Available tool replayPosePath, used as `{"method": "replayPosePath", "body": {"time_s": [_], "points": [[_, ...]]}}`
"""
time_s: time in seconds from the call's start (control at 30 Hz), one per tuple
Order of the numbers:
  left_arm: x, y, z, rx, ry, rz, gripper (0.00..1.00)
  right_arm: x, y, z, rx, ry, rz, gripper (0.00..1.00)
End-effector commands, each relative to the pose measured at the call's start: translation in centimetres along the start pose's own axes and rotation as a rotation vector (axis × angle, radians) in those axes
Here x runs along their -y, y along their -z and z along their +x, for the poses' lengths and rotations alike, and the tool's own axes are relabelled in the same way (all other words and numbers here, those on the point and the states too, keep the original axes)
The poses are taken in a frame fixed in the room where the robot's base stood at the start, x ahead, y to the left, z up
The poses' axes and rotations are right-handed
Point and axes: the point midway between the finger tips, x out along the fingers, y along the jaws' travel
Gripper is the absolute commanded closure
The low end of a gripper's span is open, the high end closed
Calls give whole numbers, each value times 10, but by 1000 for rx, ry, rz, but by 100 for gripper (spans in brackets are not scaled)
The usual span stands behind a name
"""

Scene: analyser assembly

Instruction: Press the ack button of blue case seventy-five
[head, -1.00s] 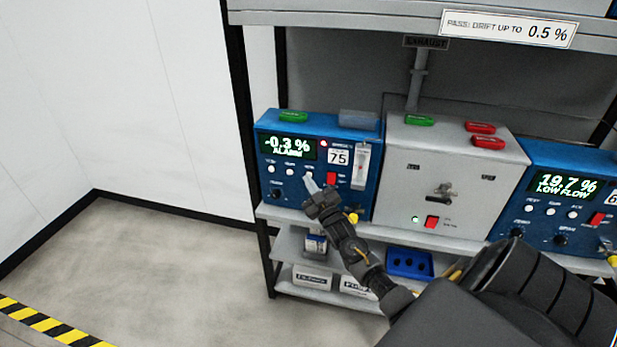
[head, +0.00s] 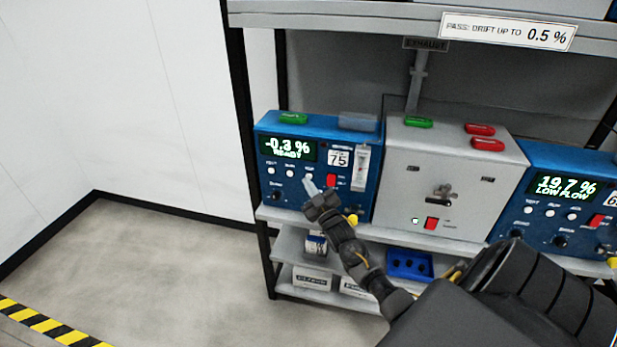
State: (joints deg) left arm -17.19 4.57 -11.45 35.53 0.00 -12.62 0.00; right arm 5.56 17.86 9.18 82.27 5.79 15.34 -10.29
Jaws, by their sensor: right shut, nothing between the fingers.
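The blue case seventy-five (head: 265,160) stands at the left end of the shelf in the head view, with a "75" label on its front. Its display (head: 288,149) reads "-0.3 % READY". A row of small white buttons runs below the display; the rightmost one (head: 308,176) is at the tip of my right gripper (head: 311,187). The gripper is shut and empty, its fingers pointing up at that button. I cannot tell whether the tip touches it. The button captions are too small to read. My left gripper is not in view.
A grey box (head: 455,165) with a red switch (head: 431,223) stands right of the case. Another blue case (head: 518,200) at the far right reads "19.7 % LOW FLOW". A blue tray (head: 409,264) and labelled boxes sit on lower shelves. The floor at left is clear.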

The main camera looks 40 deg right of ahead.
Motion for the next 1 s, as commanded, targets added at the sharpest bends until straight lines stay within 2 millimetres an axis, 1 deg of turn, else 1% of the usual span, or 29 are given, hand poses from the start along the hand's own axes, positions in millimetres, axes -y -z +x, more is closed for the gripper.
{"method": "replayPosePath", "body": {"time_s": [0.07, 0.4, 0.57, 1.0], "points": [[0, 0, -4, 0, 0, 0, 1, 2, 3, -3, 1, 0, 1, 100], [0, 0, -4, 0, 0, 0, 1, 4, 3, -5, 1, 1, 0, 100], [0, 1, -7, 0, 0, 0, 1, 6, 6, -8, 1, 2, 1, 100], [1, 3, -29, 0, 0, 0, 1, 26, 27, -36, 1, 2, 1, 100]]}}
